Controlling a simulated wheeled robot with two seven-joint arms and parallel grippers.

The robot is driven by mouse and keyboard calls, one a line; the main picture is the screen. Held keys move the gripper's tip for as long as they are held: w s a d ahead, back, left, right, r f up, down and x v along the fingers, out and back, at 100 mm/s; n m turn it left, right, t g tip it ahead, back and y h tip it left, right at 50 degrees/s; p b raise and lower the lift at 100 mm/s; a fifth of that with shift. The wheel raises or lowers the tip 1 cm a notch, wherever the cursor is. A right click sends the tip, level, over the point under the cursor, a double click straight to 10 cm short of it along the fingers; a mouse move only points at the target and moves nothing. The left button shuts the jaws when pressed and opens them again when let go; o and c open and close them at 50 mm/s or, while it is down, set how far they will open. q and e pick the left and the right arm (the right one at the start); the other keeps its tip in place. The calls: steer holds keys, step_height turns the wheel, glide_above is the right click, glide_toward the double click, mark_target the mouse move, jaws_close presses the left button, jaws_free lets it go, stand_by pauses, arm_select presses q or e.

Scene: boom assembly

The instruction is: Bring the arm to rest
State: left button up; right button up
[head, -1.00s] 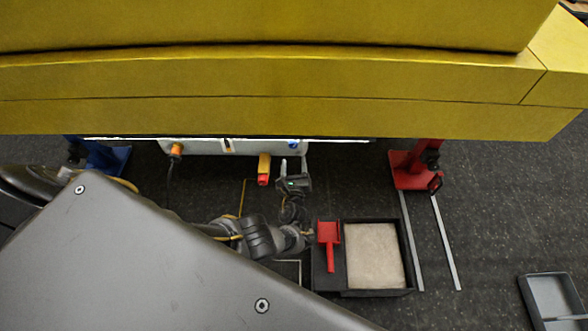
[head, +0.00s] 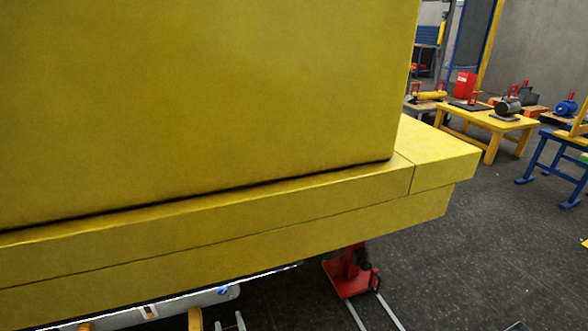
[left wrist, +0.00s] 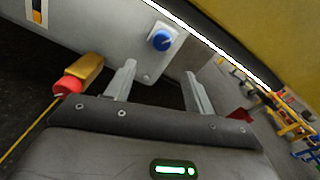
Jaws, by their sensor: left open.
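My left gripper is open and empty. In the left wrist view its two grey fingers (left wrist: 160,84) stand apart in front of a pale grey panel (left wrist: 110,22) with a blue knob (left wrist: 161,38). I see no object between the fingers. In the head view only the tips of the left gripper (head: 231,325) show, at the bottom edge below the panel (head: 180,304). The rest of the left arm is out of that view. My right gripper is not in view.
A huge yellow boom (head: 200,110) hangs over the work area. A yellow cylinder with a red end (left wrist: 77,78) is just left of the fingers. A red stand (head: 348,275) is under the boom. Yellow tables (head: 490,121) stand far right, with open dark floor before them.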

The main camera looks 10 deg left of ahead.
arm_select(q)
steer(key=s+a+f+n+g+h+p, duration=0.2)
steer(key=s+f+n+g, duration=0.3)
steer(key=s+f, duration=0.45)
steer(key=s+a+f+n+g+h+p, duration=0.2)
steer(key=s+f+n+g+p, duration=0.1)
steer(key=s+f+n, duration=0.65)
steer(key=s+f+n+g+h+p, duration=0.1)
steer(key=s+n, duration=0.4)
steer(key=s, duration=0.9)
steer(key=s+f+n+g+h+p, duration=0.1)
steer(key=s+n+g, duration=0.4)
steer(key=s, duration=0.8)
steer(key=shift+s+d+f+g+h+p, duration=0.2)
steer(key=shift+s+g+h+p, duration=0.3)
steer(key=shift+h, duration=0.4)
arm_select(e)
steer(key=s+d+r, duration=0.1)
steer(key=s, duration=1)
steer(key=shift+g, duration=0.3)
arm_select(q)
steer(key=shift+w, duration=0.1)
steer(key=shift+c, duration=0.3)
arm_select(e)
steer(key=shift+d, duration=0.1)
